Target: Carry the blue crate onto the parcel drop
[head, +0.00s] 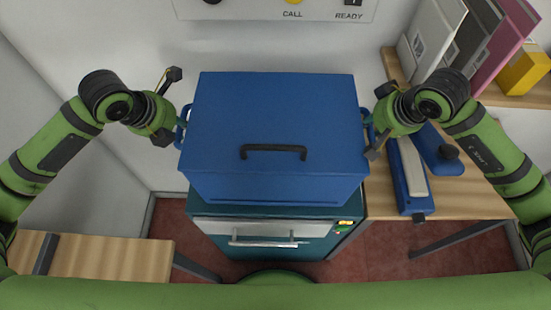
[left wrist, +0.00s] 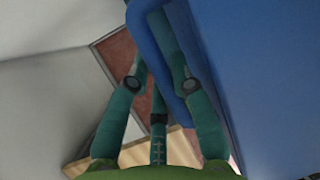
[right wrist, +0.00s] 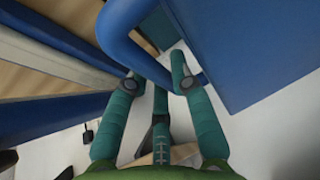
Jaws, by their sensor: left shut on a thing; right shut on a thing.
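The blue crate (head: 275,115), with a black handle on its lid, is level in the middle of the head view. It is over a teal cabinet (head: 210,235) with a pale front panel, probably the parcel drop; I cannot tell whether the two touch. My left gripper (head: 177,115) is shut on the crate's left side handle (left wrist: 165,50). My right gripper (head: 376,122) is shut on its right side handle (right wrist: 122,40). The crate's side wall fills the right of the left wrist view (left wrist: 265,70) and of the right wrist view (right wrist: 240,50). The cabinet's top is mostly hidden.
A wooden table (head: 465,200) at right holds a blue and white device (head: 411,180) close to the crate. Folders (head: 432,40) and a yellow box (head: 525,70) stand on a shelf. Another wooden surface (head: 110,258) is at lower left. A wall panel (head: 320,8) is behind.

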